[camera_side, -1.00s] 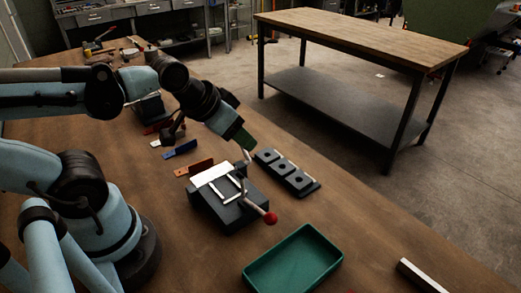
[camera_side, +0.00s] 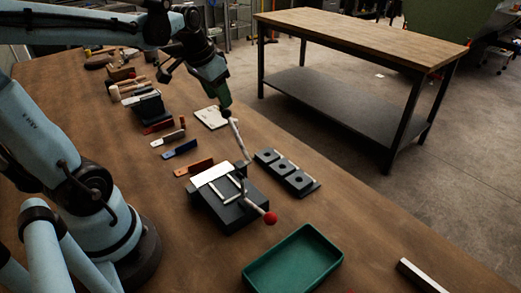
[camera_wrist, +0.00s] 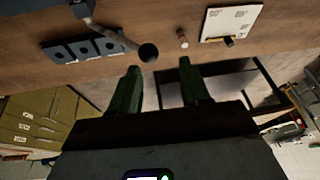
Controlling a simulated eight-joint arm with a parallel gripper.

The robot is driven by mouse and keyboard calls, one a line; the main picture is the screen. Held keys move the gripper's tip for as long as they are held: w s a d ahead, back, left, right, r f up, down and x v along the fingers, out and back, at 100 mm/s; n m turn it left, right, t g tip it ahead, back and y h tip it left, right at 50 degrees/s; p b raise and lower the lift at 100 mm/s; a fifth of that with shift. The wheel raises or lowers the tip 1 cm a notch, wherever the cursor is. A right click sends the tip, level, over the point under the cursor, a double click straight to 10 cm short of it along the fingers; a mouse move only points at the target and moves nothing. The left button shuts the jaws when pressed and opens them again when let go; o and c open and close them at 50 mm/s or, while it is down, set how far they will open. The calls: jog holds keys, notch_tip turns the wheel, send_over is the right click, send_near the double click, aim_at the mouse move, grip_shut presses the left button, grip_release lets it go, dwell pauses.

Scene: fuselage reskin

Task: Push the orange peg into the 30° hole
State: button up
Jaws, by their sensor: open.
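My gripper (camera_side: 223,103) is open above the far side of the workbench. Its two green fingers (camera_wrist: 160,68) are apart with nothing between them in the wrist view. A short reddish-brown cylinder (camera_wrist: 182,40), possibly the orange peg, shows on the bench beyond the right fingertip. I cannot pick it out in the side view. A dark rack of three blocks (camera_side: 300,181) with round holes sits on the bench, right of and nearer than my gripper. It also shows at the upper left of the wrist view (camera_wrist: 85,48).
A grey tube (camera_side: 239,139) with a dark round end rises between the rack and my gripper. A dark clamp fixture (camera_side: 232,213) has a red-knobbed lever. A white plate (camera_side: 208,118) lies behind. A green tray (camera_side: 293,262) stands in front. Orange (camera_side: 196,167) and blue (camera_side: 180,149) pieces lie left.

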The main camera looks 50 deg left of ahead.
jog(key=a+f+g, duration=0.1)
jog(key=a+g, duration=0.1)
jog(key=a, duration=0.9)
jog(key=n+h, duration=0.1)
send_near(181, 116)
jog(key=shift+g, duration=0.3)
jog(key=f, duration=0.1)
jog(key=w+f, duration=0.1)
jog(key=f, duration=0.3)
jog(key=shift+w+d, duration=0.1)
jog(key=shift+w, duration=0.2)
jog(key=shift+w+f, duration=0.15)
jog(key=shift+f, duration=2.55)
grip_shut()
